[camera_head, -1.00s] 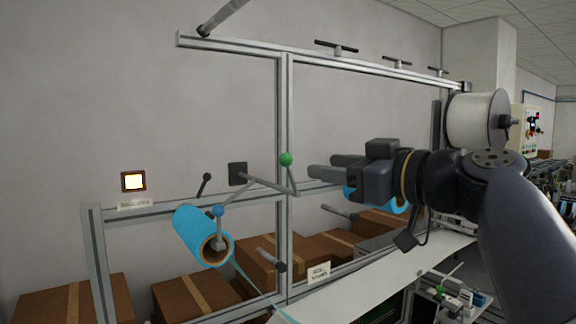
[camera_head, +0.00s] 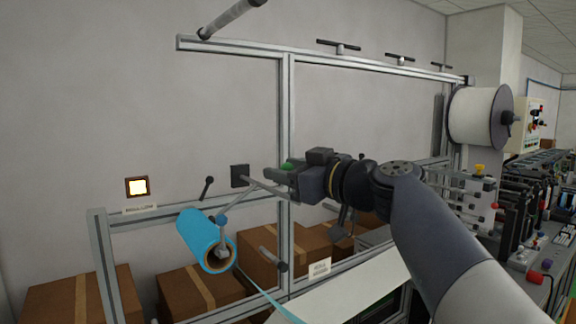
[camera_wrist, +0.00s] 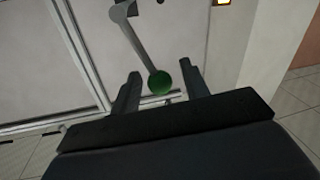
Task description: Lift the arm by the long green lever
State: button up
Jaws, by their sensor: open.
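In the wrist view, the green knob (camera_wrist: 160,83) lies between the two open fingers of my gripper (camera_wrist: 158,84), with gaps on both sides.
An aluminium frame (camera_head: 285,120) stands around the lever, with an upright post close to my gripper. A white spool (camera_head: 478,117) hangs at the right. Cardboard boxes (camera_head: 272,258) stand behind the frame.

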grip_shut()
dwell(0.4)
jog(key=shift+d, duration=0.1)
jog(key=m+b, duration=0.1)
jog(key=w+d+m+b, duration=0.1)
jog(key=b, duration=0.1)
jog(key=shift+d+m, duration=0.1)
jog(key=shift+m, duration=0.2)
jog(key=w+d+f+m+t+h+b, duration=0.2)
jog(key=d+f+m+b, duration=0.1)
jog(key=m, duration=1)
jog(key=w+d+f+m+t+h+b, duration=0.1)
jog(key=f+m+b, duration=0.4)
jog(key=m, duration=0.9)
jog(key=shift+w+d+f+t+h, duration=0.4)
jog(key=shift+w+d+f+t, duration=0.15)
jog(key=shift+d+t, duration=0.4)
jog(key=shift+f, duration=0.15)
